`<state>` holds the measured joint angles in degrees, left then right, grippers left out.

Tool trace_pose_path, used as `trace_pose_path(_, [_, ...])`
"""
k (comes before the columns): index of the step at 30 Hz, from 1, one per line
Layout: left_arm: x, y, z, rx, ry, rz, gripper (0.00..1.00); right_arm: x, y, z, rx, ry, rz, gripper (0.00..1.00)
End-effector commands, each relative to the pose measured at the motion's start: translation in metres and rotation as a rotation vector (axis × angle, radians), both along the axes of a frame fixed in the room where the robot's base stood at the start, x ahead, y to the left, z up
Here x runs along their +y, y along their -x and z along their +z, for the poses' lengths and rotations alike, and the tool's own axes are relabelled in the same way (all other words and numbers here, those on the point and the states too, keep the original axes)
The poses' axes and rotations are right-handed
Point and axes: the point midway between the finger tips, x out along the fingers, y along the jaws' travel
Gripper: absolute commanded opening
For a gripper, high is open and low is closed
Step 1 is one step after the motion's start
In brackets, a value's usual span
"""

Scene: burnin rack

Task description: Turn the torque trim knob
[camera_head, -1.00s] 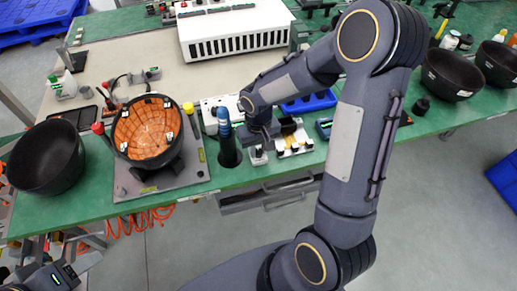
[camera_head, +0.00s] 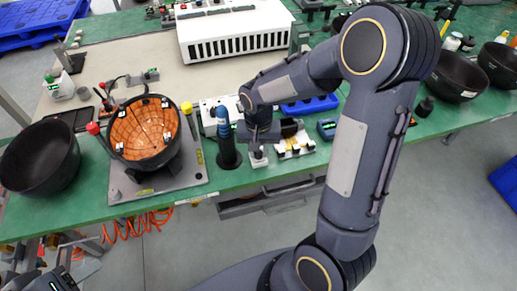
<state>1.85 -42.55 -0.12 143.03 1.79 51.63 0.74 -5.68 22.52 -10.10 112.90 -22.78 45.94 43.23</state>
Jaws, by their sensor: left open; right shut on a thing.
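My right arm reaches over the bench's front edge. Its gripper (camera_head: 258,146) points down and is shut on what appears to be the torque trim knob, on top of a small pale block (camera_head: 258,160). The fingers and wrist hide the knob, so its angle cannot be seen. A blue-handled driver (camera_head: 223,122) stands upright in a black holder (camera_head: 229,153) just left of the gripper. My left gripper (camera_head: 48,283) is low at the bottom left corner, partly cut off, open and away from the bench.
A black bowl with an orange lining (camera_head: 145,131) sits on a grey plate left of the driver. An empty black bowl (camera_head: 40,158) is further left. A tray of small parts (camera_head: 294,146) and a blue bin (camera_head: 310,105) are right of the gripper.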

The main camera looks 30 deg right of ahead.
Motion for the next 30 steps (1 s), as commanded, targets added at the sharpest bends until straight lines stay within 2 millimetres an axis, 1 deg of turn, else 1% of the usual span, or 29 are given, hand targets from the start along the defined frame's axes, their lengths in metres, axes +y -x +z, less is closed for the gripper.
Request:
trace_pose_path(6, [0.0, 0.0, 0.0, 0.0, 0.0, 0.0, 0.52, 0.0, -0.001, 0.001, -0.002, 0.0, 0.001, 0.0])
trace_pose_path(7, [0.0, 0.0, 0.0, 0.0, 0.0, 0.0, 0.52, 0.0, -0.001, 0.001, -0.002, 0.0, 0.001, 0.26])
trace_pose_path(11, [0.0, 0.0, 0.0, 0.0, 0.0, 0.0, 0.52, 0.0, 0.0, 0.001, -0.001, 0.0, 0.001, 0.43])
trace_pose_path(12, [0.0, 0.0, 0.0, 0.0, 0.0, 0.0, 0.52, 0.0, 0.0, 0.001, -0.001, 0.0, 0.001, 0.45])
trace_pose_path(19, [0.0, 0.0, 0.0, 0.0, 0.0, 0.0, 0.52, 0.0, 0.0, 0.001, -0.001, 0.001, 0.002, 0.45])
trace_pose_path(22, [0.0, 0.0, 0.0, 0.0, 0.0, 0.0, 0.52, 0.0, -0.001, 0.006, -0.004, 0.0, 0.002, 0.45])
trace_pose_path(26, [0.0, 0.0, 0.001, 0.0, 0.0, 0.0, 0.52, 0.0, -0.002, 0.025, -0.007, 0.0, 0.002, 0.45])
trace_pose_path(30, [0.0, 0.0, 0.001, 0.0, 0.0, 0.0, 0.52, 0.0, -0.002, 0.05, -0.008, 0.0, 0.003, 0.45])
